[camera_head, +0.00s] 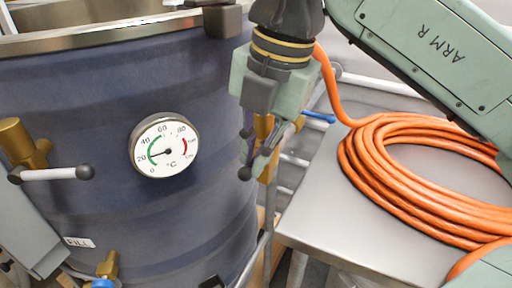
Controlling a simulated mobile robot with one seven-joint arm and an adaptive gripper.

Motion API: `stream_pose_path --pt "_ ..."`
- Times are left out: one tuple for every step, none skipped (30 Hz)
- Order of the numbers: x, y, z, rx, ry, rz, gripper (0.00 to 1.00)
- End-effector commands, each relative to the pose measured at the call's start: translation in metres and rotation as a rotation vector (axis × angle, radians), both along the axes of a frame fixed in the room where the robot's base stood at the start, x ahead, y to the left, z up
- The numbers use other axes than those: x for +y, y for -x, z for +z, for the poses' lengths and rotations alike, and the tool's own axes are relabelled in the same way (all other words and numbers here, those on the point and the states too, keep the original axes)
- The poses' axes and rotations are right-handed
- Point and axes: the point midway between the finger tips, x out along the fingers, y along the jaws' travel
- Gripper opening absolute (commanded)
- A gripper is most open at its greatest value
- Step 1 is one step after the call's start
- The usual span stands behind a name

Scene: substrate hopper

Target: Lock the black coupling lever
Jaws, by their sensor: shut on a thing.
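My gripper (262,148) points down beside the right side of a dark blue tank (100,95). Its fingers are closed at what appears to be the coupling lever. A brass coupling (264,127) shows partly behind the fingers.
A round temperature gauge (164,145) sits on the tank front. A brass valve (24,143) with a pale, black-knobbed handle (52,174) stands at left. A coiled orange hose (365,172) lies on a metal table (312,208) at right; one length rises behind my gripper.

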Motion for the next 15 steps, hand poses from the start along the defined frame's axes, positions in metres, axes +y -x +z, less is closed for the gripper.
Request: stream_pose_path --pt "0.0000 0.0001 0.0000 -0.001 0.000 0.003 0.11" --pt "0.0001 0.0002 0.0000 -0.001 0.000 0.003 0.13" --pt "0.0000 0.0001 0.0000 -0.001 0.000 0.003 0.16" --pt "0.0000 0.0001 0.0000 0.000 0.000 0.002 0.18" --pt "0.0000 0.0001 0.0000 0.000 0.000 0.002 0.20" --pt "0.0000 0.0001 0.0000 0.000 0.000 0.002 0.22" --pt "0.0001 0.0001 -0.0001 0.000 0.000 0.002 0.24" --pt "0.0000 0.0001 0.0000 0.000 0.000 0.002 0.26" --pt "0.0000 0.0001 0.0000 0.000 0.000 0.002 0.29" --pt "0.0000 0.0001 0.0000 0.000 0.000 0.001 0.30" --pt "0.0000 0.0001 0.0000 0.000 0.000 0.001 0.30" --pt "0.0001 0.0001 -0.0001 0.000 0.000 0.001 0.30" --pt "0.0001 0.0001 -0.0001 0.000 0.000 0.001 0.30" --pt "0.0001 0.0001 -0.0001 0.000 0.000 0.001 0.30" --pt "0.0001 0.0001 -0.0001 0.000 0.000 0.001 0.30"
